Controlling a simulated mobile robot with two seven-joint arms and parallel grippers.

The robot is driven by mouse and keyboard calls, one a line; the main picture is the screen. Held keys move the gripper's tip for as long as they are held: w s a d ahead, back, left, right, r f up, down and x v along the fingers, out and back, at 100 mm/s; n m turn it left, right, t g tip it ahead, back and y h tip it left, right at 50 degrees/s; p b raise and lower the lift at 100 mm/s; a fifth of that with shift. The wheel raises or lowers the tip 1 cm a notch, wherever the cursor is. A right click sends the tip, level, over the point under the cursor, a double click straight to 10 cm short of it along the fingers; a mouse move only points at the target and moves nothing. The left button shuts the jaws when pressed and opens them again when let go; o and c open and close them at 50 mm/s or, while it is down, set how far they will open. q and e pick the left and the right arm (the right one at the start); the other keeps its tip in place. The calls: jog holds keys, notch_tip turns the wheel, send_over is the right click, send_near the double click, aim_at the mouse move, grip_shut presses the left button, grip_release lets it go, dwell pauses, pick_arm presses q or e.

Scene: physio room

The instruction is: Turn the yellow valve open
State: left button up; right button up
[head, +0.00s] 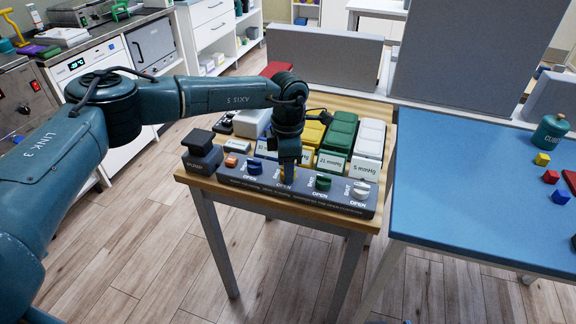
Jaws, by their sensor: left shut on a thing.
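A dark valve panel (235,177) runs along the front of a small wooden table. It carries several valves in a row, each with SHUT and OPEN labels. My left gripper (289,180) points straight down onto the panel and is shut on the yellow valve (290,173), of which only a small part shows. The blue valve (254,166) is just left of my gripper and the green valve (323,182) just right of it. A white valve (361,188) is at the right end and an orange valve (231,160) at the left. My right gripper is not in view.
A black pump block (200,150) stands at the panel's left end. A blue-topped table (470,190) with small blocks is at right.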

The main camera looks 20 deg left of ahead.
pick_arm(q)
jog(key=shift+n, duration=0.4)
jog(key=n, duration=0.3)
jog(key=shift+n, duration=0.4)
jog(key=n, duration=0.4)
jog(key=shift+n, duration=0.3)
jog(key=n+p, duration=0.1)
jog(key=n, duration=0.3)
jog(key=shift+n+p, duration=0.4)
jog(key=shift+n, duration=2.1)
jog(key=o, duration=1)
jog(key=shift+c, duration=0.2)
jog(key=shift+r, duration=0.1)
notch_tip(320, 180, up, 13)
jog(key=shift+b, duration=0.4)
